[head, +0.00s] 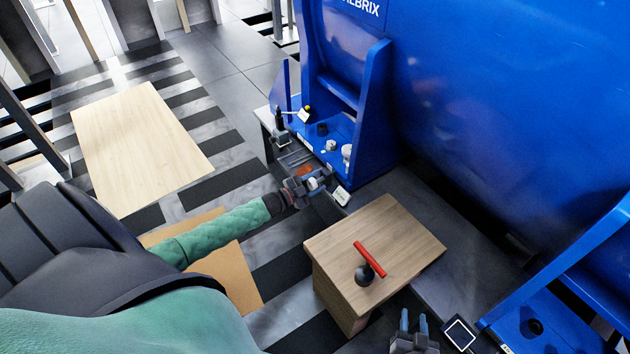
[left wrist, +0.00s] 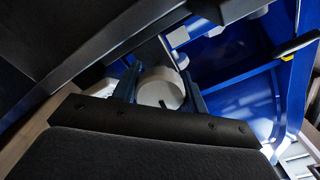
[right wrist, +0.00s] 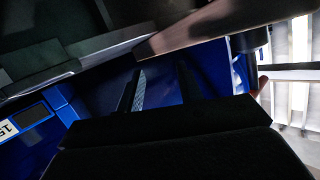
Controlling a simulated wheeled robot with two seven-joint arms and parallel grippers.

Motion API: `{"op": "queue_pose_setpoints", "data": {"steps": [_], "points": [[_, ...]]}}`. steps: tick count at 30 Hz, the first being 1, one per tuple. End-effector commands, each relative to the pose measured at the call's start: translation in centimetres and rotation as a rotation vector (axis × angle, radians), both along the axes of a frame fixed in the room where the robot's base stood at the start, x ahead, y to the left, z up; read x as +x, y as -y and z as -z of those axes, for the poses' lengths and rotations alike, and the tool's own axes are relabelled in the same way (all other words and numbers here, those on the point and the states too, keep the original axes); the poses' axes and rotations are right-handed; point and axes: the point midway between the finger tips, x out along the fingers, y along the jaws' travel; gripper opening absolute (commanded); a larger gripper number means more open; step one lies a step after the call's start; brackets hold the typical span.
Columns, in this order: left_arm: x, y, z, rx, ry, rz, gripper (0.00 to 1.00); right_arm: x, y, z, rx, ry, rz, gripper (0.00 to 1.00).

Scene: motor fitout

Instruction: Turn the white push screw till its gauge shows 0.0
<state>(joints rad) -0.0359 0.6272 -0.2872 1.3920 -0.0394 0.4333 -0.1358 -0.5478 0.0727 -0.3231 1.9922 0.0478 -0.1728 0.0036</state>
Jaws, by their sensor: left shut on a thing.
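The white push screw (head: 314,184) is at the front end of the blue motor foot in the head view. My left gripper (head: 310,187) is around it. In the left wrist view the screw's round white face (left wrist: 157,90) with a dark slot sits between the fingers (left wrist: 160,92), which are shut on it. A small tilted gauge (head: 341,196) with a pale screen stands just right of the screw; its reading is too small to tell. My right gripper (head: 413,322) is at the bottom of the head view; its fingers are apart and empty, also in the right wrist view (right wrist: 163,88).
A wooden block (head: 395,240) with a red-handled tool (head: 369,259) stands between my grippers. The big blue motor (head: 500,100) fills the right. Another gauge (head: 459,333), dark-screened, is beside my right gripper. Small parts (head: 347,152) stand on the blue foot.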

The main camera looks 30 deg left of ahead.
Motion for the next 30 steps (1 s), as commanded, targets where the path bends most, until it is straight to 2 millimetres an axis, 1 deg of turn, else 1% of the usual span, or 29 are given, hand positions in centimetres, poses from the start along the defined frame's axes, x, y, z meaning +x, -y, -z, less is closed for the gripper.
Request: {"op": "queue_pose_setpoints", "data": {"steps": [1,6,9,12,15,20,30], "points": [[0.0,-0.1,0.0,-0.014,-0.01,-0.002,0.2,-0.8,0.1,1.6,-0.012,-0.053,-0.004,0.36],[0.0,-0.1,0.0,-0.073,-0.033,-0.001,0.2,-3.6,0.4,6.4,-0.044,-0.211,-0.019,0.36],[0.0,-0.1,0.0,-0.1,-0.043,-0.001,0.2,-5.1,0.6,8.6,-0.058,-0.285,-0.026,0.36],[0.0,-0.1,0.0,-0.12,-0.051,-0.001,0.2,-6.3,0.7,10.2,-0.07,-0.342,-0.031,0.36],[0.0,-0.1,0.0,-0.136,-0.058,-0.001,0.2,-7.2,0.8,11.3,-0.079,-0.384,-0.036,0.36],[0.0,-0.1,0.1,-0.151,-0.064,-0.001,0.2,-8.1,0.9,12.3,-0.086,-0.421,-0.039,0.36],[0.0,-0.1,0.1,-0.155,-0.066,-0.001,0.2,-8.3,1.0,12.6,-0.087,-0.432,-0.04,0.36]]}}
